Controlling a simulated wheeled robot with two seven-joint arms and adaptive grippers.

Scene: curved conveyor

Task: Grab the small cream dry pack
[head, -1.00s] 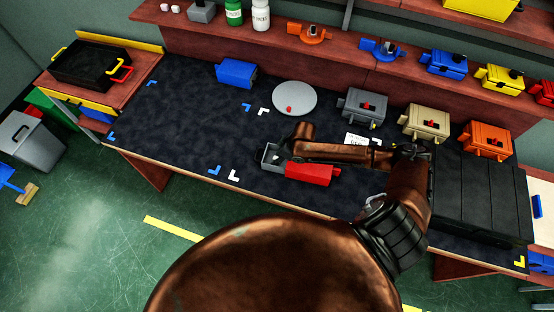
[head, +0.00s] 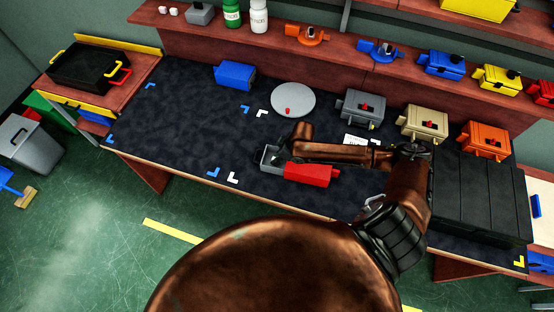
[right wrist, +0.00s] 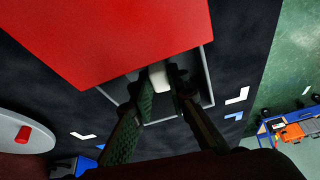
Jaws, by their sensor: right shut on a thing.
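The small cream dry pack (right wrist: 158,76) shows in the right wrist view as a pale block between my fingertips, inside a grey open-topped tray (right wrist: 207,88). My right gripper (right wrist: 160,82) is shut on it. In the head view my right gripper (head: 282,157) reaches down into the same grey tray (head: 265,163) near the table's front edge, and the pack cannot be made out there. The red box (head: 309,174) sits against the tray's right side. It fills the upper left of the right wrist view (right wrist: 100,35). My left gripper is not in view.
A round grey plate (head: 294,98) with a small red piece lies behind the tray. A blue box (head: 235,75) is farther back. Grey (head: 361,108), tan (head: 424,122) and orange (head: 485,140) boxes stand at the right. The dark table surface (head: 180,120) at left is clear.

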